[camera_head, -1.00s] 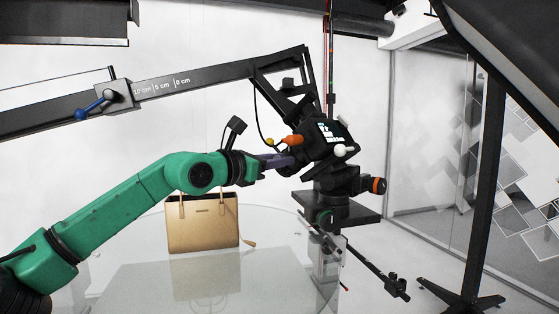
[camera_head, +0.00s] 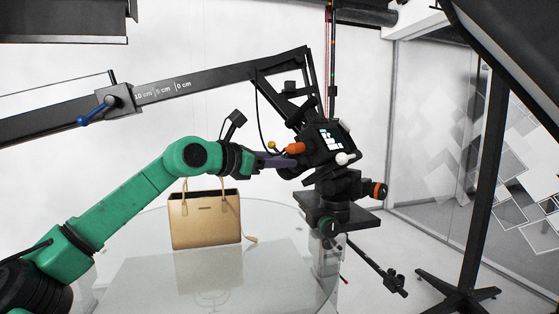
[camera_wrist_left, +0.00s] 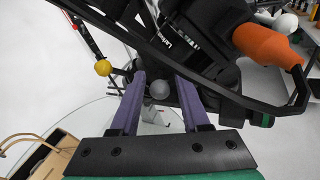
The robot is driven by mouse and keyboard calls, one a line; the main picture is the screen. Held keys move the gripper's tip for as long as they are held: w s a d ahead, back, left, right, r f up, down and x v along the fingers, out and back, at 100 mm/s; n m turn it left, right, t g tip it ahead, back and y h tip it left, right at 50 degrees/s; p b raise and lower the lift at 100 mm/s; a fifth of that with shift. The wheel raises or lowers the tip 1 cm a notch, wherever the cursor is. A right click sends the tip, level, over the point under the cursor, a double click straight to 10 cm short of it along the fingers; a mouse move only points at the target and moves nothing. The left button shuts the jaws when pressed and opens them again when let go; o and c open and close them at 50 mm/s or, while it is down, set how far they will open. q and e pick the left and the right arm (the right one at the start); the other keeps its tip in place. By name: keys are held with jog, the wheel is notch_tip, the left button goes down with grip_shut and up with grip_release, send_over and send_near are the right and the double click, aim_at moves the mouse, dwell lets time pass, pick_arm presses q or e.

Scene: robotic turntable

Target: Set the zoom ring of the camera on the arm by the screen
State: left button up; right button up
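The black camera (camera_head: 312,158) with a small lit screen (camera_head: 331,138) sits on the arm over the turntable's edge. An orange part (camera_head: 295,148) sticks out beside it and also shows large in the wrist view (camera_wrist_left: 267,45). My left gripper (camera_head: 288,161) comes in from the left with its purple fingers at the camera's lens side. In the wrist view the fingers (camera_wrist_left: 160,80) are apart, with dark camera parts and a grey ball (camera_wrist_left: 159,89) beyond or between them. I cannot tell whether they touch the camera. The zoom ring cannot be made out clearly. My right gripper is out of view.
A beige handbag (camera_head: 205,222) stands on the glass turntable (camera_head: 130,265) below my arm. A black beam with a centimetre scale (camera_head: 160,92) slants above it. A yellow ball (camera_wrist_left: 103,68) is beside the gripper. A black stand (camera_head: 484,190) is at the right.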

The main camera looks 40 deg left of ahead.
pick_arm(q)
jog(key=shift+s+f+b, duration=0.1)
jog(key=shift+s+b, duration=0.05)
jog(key=shift+b, duration=0.2)
jog(key=b+v, duration=0.8)
jog(key=v, duration=0.6)
jog(key=shift+s+b, duration=0.15)
jog(key=shift+b, duration=0.25)
